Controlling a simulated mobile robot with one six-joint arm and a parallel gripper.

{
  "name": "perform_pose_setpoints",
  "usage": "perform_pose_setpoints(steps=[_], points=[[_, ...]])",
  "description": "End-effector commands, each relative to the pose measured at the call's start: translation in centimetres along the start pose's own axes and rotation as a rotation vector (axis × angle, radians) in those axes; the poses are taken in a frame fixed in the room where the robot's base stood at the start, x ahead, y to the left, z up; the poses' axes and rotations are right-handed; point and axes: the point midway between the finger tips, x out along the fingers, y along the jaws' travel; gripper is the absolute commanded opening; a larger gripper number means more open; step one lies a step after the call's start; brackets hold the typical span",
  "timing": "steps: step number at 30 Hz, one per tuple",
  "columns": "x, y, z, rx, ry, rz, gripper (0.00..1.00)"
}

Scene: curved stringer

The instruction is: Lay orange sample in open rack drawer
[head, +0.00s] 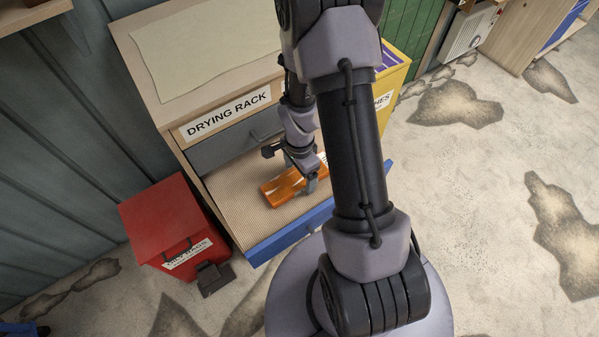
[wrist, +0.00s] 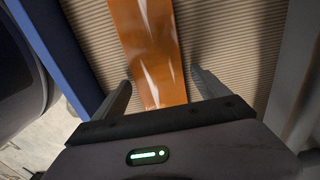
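The orange sample (head: 284,190) is a flat, glossy strip with pale streaks. It appears to lie on the ribbed beige floor of the open rack drawer (head: 232,184), which has a blue front. My gripper (head: 290,170) is low over the drawer, at the sample. In the wrist view, the sample (wrist: 155,50) runs between the two fingers of my gripper (wrist: 161,80). The fingers are spread, with a visible gap on each side of the strip. Part of the sample is hidden behind my gripper in the head view.
The drying rack cabinet (head: 150,75) has a sheet on top and a grey closed drawer (head: 225,145) above the open one. A red lidded bin (head: 165,222) stands left of the drawer. A yellow bin (head: 393,85) stands behind my arm. The floor at right is clear.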

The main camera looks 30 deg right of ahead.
Motion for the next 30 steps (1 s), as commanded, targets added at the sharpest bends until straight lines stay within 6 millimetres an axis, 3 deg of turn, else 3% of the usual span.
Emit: perform_pose_setpoints(steps=[5, 15, 22, 23, 26, 30], points=[[-0.8, 0.0, 0.0, 0.0, 0.0, -0.001, 0.85], [-9.9, -0.1, 0.0, 0.0, 0.001, -0.005, 0.85], [-13.4, -0.2, 0.3, -0.027, 0.003, -0.016, 0.85], [-14.5, -0.3, 0.6, -0.055, 0.006, -0.032, 0.85], [-20.5, -0.3, 3.0, -0.234, 0.024, -0.124, 0.85], [-29.9, 2.7, 8.3, -0.602, 0.065, -0.3, 0.85]])
